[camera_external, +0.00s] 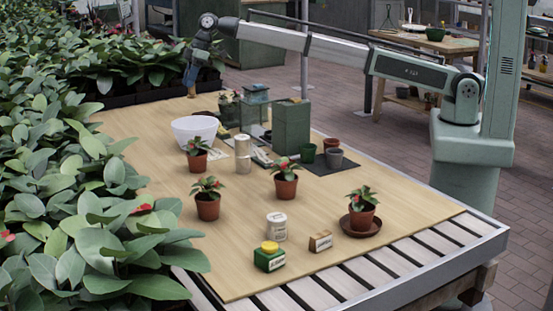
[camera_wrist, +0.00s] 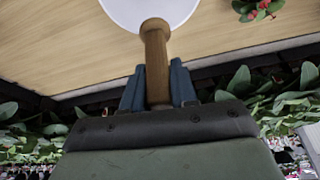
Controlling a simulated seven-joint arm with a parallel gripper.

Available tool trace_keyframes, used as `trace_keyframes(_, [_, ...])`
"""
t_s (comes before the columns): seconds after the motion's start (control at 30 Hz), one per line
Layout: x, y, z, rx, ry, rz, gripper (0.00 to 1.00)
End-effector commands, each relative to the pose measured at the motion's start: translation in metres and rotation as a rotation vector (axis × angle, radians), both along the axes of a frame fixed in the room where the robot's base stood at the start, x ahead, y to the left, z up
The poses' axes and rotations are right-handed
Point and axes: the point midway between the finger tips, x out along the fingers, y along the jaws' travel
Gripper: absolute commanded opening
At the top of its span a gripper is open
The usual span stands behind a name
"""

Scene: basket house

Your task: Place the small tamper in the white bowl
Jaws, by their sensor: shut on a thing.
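The small tamper (camera_wrist: 156,50), a brown wooden piece with a rounded, wider end, is held between the two blue-grey fingers of my gripper (camera_wrist: 157,70). In the wrist view its rounded end overlaps the near edge of the white bowl (camera_wrist: 120,12), but I cannot tell whether they touch. In the external view the white bowl (camera_external: 192,127) stands upright on the wooden table at the back left. My gripper (camera_external: 190,77) is above and beyond the bowl, near the table's far left edge, pointing down. The bowl's inside is mostly hidden.
Leafy plants (camera_external: 60,160) line the left edge of the table (camera_external: 240,220). Several potted red-flowered plants (camera_external: 207,203) stand around the middle. Clear tabletop lies beyond the bowl.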

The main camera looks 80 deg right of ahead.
Motion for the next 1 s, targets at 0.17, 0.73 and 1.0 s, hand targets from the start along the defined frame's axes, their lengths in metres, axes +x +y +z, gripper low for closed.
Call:
trace_keyframes(0.17, [-0.005,0.000,-0.001,-0.019,-0.009,0.076,0.00])
trace_keyframes(0.73, [-0.006,0.000,-0.043,-0.025,-0.014,0.092,0.00])
trace_keyframes(1.0, [-0.006,0.000,-0.069,-0.024,-0.013,0.092,0.00])
